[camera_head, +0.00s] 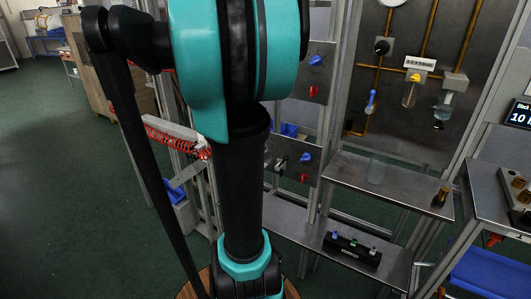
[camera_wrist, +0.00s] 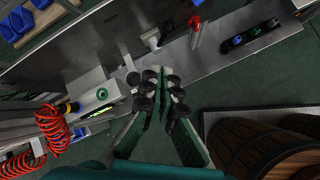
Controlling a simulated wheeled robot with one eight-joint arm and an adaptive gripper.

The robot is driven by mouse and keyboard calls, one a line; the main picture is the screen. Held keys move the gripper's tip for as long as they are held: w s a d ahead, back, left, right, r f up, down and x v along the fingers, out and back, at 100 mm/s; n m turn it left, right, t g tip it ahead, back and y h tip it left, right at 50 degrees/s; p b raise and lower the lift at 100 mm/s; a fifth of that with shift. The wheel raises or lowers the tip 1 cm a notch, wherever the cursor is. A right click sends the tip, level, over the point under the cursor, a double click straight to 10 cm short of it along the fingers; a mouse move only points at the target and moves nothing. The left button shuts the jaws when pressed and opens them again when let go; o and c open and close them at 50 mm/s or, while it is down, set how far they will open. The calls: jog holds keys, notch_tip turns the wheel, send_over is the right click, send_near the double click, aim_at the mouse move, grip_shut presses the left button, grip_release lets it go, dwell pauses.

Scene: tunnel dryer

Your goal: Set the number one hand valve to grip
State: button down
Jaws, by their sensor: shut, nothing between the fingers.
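My gripper (camera_wrist: 163,92) shows in the wrist view with its black fingers together and nothing held between them. I cannot read labels or tell which part is the number one hand valve. My arm hides part of the rack in the head view.
A red handle (camera_wrist: 195,32) and a pale T-shaped part (camera_wrist: 151,38) stand above the fingers. Red coiled hose (camera_wrist: 52,122) hangs at left. Wooden barrels (camera_wrist: 265,145) stand at lower right. A panel with blue and red knobs (camera_head: 313,76) is on the rack.

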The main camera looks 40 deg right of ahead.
jog(key=shift+v, duration=1.55)
jog(key=shift+s+d, duration=0.1)
jog(key=shift+s, duration=0.1)
jog(key=s+a+f+m+t+y, duration=0.1)
jog(key=a+f+m, duration=0.3)
jog(key=a, duration=0.5)
jog(key=s+a+f+m+t+y, duration=0.1)
jog(key=s+a+f+m+y, duration=0.2)
jog(key=a, duration=0.6)
jog(key=s+a+f+m+t+y, duration=0.1)
jog(key=s+a+f+m+y, duration=0.1)
jog(key=a+f+m, duration=0.5)
jog(key=a+f+y, duration=0.1)
jog(key=a, duration=0.1)
jog(key=shift+s+a, duration=0.3)
